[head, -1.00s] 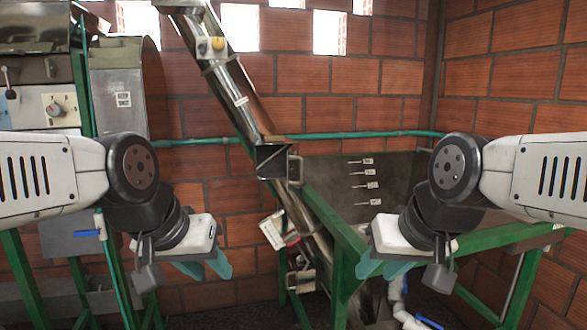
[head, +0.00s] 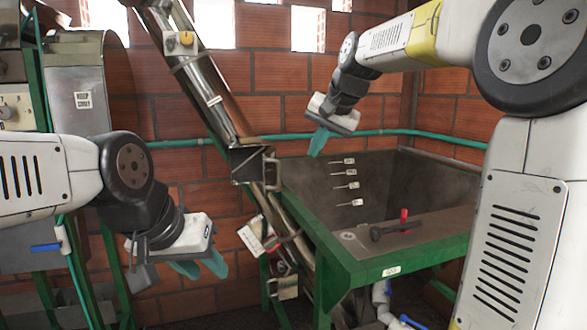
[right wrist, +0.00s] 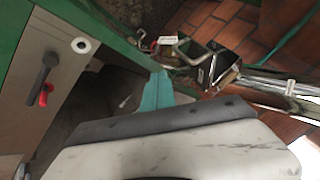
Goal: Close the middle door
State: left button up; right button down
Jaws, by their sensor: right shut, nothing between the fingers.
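The steel elevator tube (head: 208,85) slants down across the head view. The middle door (head: 272,172) is at the boxy opening halfway down the tube; it appears swung open, with its handle sticking out to the right. In the right wrist view the handle (right wrist: 188,50) and the open box show beyond the fingers. My right gripper (head: 319,142) is shut and empty, up and to the right of the door, apart from it, over the far side of the hopper. It also shows in the right wrist view (right wrist: 155,92). My left gripper (head: 200,266) is open and empty, low at the left.
A green-framed steel hopper (head: 375,262) stands to the right of the tube, with a black and red lever (head: 392,228) on its ledge. A green pipe (head: 300,136) runs along the brick wall. A grey machine (head: 82,75) stands at the left.

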jog(key=w+a+f, duration=0.7)
jog(key=shift+f, duration=0.4)
dwell(0.3)
